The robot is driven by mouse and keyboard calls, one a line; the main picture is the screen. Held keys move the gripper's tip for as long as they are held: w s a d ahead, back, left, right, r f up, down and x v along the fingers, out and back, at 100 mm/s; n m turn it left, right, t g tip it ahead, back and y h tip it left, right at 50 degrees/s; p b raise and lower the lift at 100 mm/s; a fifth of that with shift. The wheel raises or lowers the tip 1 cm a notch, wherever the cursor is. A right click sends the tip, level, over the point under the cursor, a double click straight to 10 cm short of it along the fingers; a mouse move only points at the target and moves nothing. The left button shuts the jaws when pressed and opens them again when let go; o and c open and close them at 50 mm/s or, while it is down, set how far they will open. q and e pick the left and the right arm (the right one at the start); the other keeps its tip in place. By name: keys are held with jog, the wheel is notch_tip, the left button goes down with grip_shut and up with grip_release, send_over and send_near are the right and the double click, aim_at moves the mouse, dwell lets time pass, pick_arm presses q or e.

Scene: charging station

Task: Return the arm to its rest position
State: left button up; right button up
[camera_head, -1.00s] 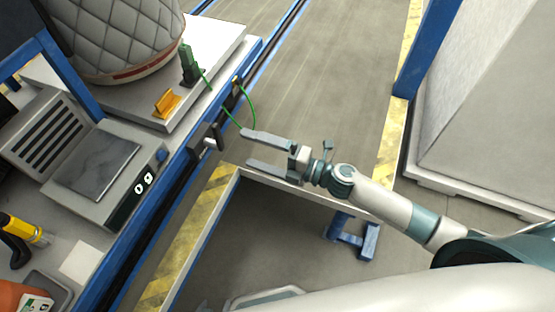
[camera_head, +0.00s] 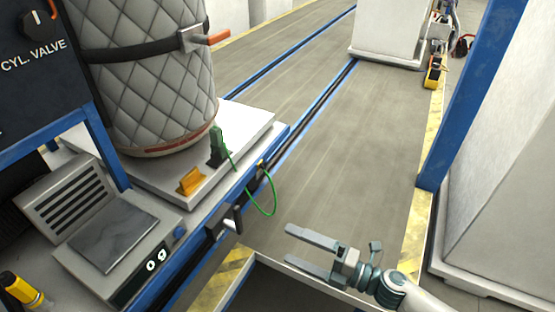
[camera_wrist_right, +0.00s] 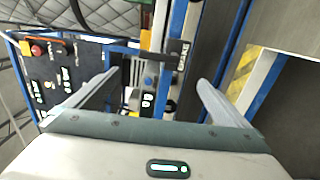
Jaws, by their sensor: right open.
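My right gripper (camera_head: 302,252) is open and empty in the lower middle of the head view, with its two fingers apart and pointing left. It hangs over the floor, to the right of the blue-edged bench and apart from it. In the right wrist view the two fingers (camera_wrist_right: 155,95) reach up from the bottom, spread wide, with nothing held between them. My right arm (camera_head: 425,303) comes in from the lower right corner. My left gripper is in neither view.
The bench carries a scale reading 0 g (camera_head: 112,243), a quilted tank (camera_head: 150,80), an orange block (camera_head: 190,181) and a green connector (camera_head: 217,147) with a looping green cable. A blue post (camera_head: 470,95) stands at right. The floor lane (camera_head: 340,150) is clear.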

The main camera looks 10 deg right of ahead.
jog(key=d+f+m+t+h, duration=0.35)
jog(key=d+m+h, duration=0.8)
jog(key=m, duration=0.75)
jog(key=s+f+m+g+h, duration=0.1)
jog(key=s+f+m+g, duration=0.25)
jog(key=s, duration=0.45)
jog(key=s+f+m+g+h, duration=0.15)
jog(key=s+g, duration=0.25)
jog(key=s, duration=0.4)
jog(key=s+f+m+g, duration=0.3)
jog(key=s+f, duration=0.1)
jog(key=s, duration=0.4)
jog(key=w+a+f+t, duration=0.15)
jog(key=w+f, duration=0.25)
jog(key=f, duration=0.5)
jog(key=w+a+f, duration=0.2)
jog(key=w+f, duration=0.1)
jog(key=f, duration=0.6)
jog(key=s+a+f+t, duration=0.1)
jog(key=f, duration=0.7)
jog(key=s+a+f+t+y, duration=0.1)
jog(key=s+a+f, duration=0.1)
jog(key=f, duration=0.6)
jog(key=shift+n+t, duration=0.3)
jog(key=shift+t, duration=0.05)
